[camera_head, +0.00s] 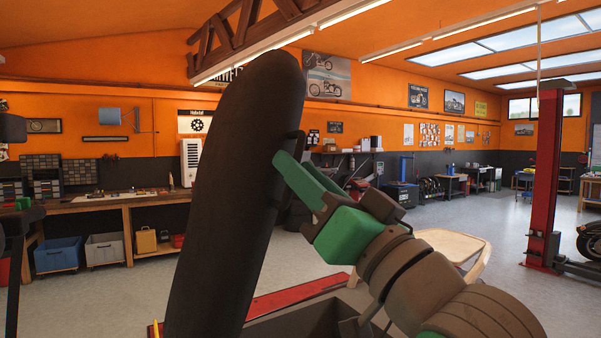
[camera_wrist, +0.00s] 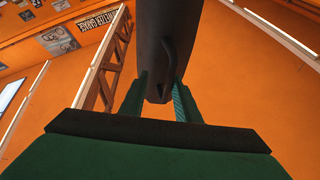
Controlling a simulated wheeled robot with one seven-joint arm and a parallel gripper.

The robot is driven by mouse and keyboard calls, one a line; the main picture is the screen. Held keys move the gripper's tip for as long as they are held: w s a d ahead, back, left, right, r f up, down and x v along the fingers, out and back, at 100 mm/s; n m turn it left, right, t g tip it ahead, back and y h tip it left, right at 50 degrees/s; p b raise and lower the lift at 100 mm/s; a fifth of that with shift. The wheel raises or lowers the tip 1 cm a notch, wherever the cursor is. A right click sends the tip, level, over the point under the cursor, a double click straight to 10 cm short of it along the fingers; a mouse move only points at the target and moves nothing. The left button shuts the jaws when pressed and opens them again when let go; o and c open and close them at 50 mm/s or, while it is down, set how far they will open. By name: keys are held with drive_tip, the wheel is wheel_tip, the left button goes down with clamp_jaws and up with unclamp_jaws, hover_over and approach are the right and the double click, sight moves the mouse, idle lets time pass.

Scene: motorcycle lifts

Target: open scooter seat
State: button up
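The scooter seat (camera_head: 232,190) is a long dark pad. It stands raised almost upright in the left middle of the head view, with its padded face to the left. A small dark handle loop (camera_head: 292,148) sticks out of its right side. My gripper (camera_head: 290,160) is at this right side, near the loop, with its two green fingers apart. In the wrist view, the seat (camera_wrist: 160,30) hangs down from the top and its narrow end shows between my gripper's fingers (camera_wrist: 162,88). I cannot tell whether the fingers touch it.
Below the seat is a dark open box-like part (camera_head: 315,322), beside a red lift beam (camera_head: 300,293). A light wooden stool or table (camera_head: 455,243) stands behind my arm. A red lift post (camera_head: 546,185) is at right. A workbench (camera_head: 125,199) lines the left wall. Open floor lies between.

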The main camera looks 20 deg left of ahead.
drive_tip(key=v, duration=1)
drive_tip(key=shift+d+f, duration=0.1)
drive_tip(key=shift+d, duration=0.05)
